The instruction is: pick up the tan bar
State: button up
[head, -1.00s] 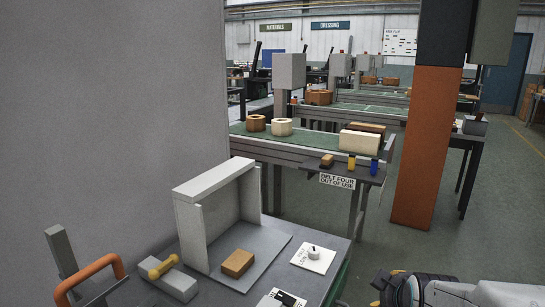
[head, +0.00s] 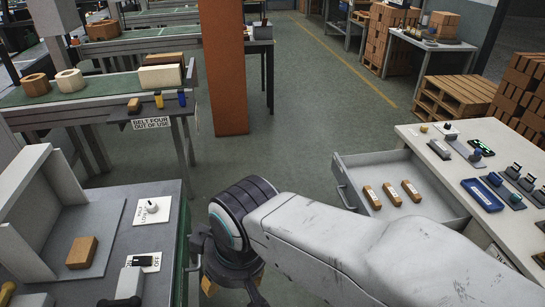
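Three tan-brown bars with pale labels lie in a row in an open grey drawer (head: 345,162) at right: a left bar (head: 372,197), a middle bar (head: 391,194) and a right bar (head: 410,190). Which of them is the tan bar I cannot tell. A thicker tan block (head: 81,252) lies on the grey plate of the left bench. My arm reaches in from the lower right to a dark joint, in front of the drawer's left side.
The drawer belongs to a white-topped bench (head: 422,133) with blue trays and small tools. The left bench has a grey upright frame (head: 25,190) and a dial plate (head: 152,210). An orange pillar (head: 225,70) stands behind. The floor (head: 300,110) between is clear.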

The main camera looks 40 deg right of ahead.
aim_at(394, 196)
jog(key=z, duration=2.05)
